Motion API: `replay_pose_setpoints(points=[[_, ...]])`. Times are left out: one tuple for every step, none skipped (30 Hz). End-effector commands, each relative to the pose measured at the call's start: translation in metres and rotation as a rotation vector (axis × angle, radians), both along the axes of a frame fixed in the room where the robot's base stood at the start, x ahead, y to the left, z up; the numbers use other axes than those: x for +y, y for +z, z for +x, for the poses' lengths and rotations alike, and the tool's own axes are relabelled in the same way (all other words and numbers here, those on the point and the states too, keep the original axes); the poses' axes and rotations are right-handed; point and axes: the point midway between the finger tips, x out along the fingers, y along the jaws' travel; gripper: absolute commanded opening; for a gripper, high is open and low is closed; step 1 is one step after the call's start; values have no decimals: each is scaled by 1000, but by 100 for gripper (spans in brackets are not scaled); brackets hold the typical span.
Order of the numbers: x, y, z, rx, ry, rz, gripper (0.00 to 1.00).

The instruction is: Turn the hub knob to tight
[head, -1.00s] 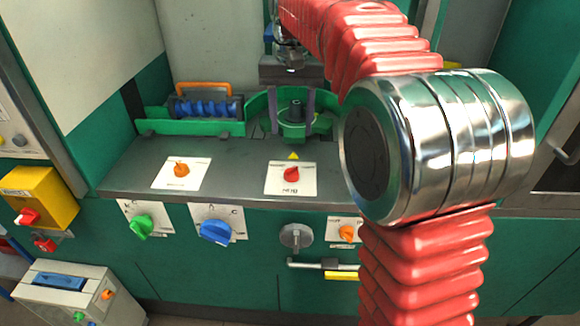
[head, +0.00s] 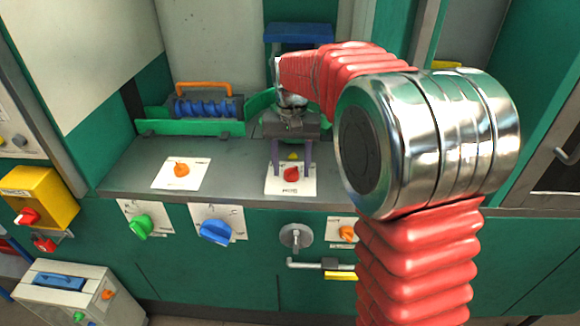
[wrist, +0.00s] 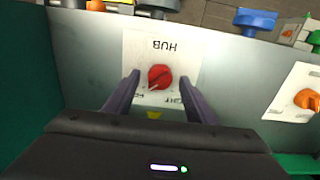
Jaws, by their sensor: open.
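The red hub knob (head: 291,174) sits on a white plate (head: 276,187) on the grey worktop. In the wrist view the knob (wrist: 160,77) is near the middle, with "HUB" upside down beyond it. Its pale pointer line slants to the lower left, toward a partly hidden word. A word ending in "GHT" shows at the right. My gripper (head: 291,167) is open above the plate. In the wrist view my gripper (wrist: 160,74) has one purple-grey finger on each side of the knob, with gaps visible. I cannot tell how far the tips are above the plate.
A yellow triangle (wrist: 154,115) lies beside the plate, on the gripper body's side. An orange knob (head: 181,169) on its own plate is to the left. A green holder with a blue ribbed part (head: 205,107) stands behind. Green (head: 141,227) and blue (head: 214,231) knobs are on the front panel.

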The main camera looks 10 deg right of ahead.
Motion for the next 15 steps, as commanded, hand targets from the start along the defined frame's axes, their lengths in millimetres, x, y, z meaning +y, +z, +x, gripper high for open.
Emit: replay_pose_setpoints(points=[[0, -3, 0, -1, 0, 0, 50], [0, -4, 0, -1, 0, 0, 50], [0, -5, 0, -2, 0, -1, 50], [0, -5, 0, -2, 0, -1, 50], [0, -5, 0, -2, 0, -1, 50], [0, -5, 0, -2, 0, 0, 50], [0, -5, 0, -2, 0, 0, 50], [0, -5, 0, -2, 0, 0, 50], [0, -5, 0, -2, 0, -1, 50], [0, -5, 0, -2, 1, -1, 50], [0, -5, 0, -2, 1, 0, 50], [0, -5, 0, -2, 1, 0, 48], [0, -5, 0, -2, 1, -1, 46], [0, -5, 0, -2, 1, 0, 43], [0, -5, 0, -2, 1, -1, 41]])
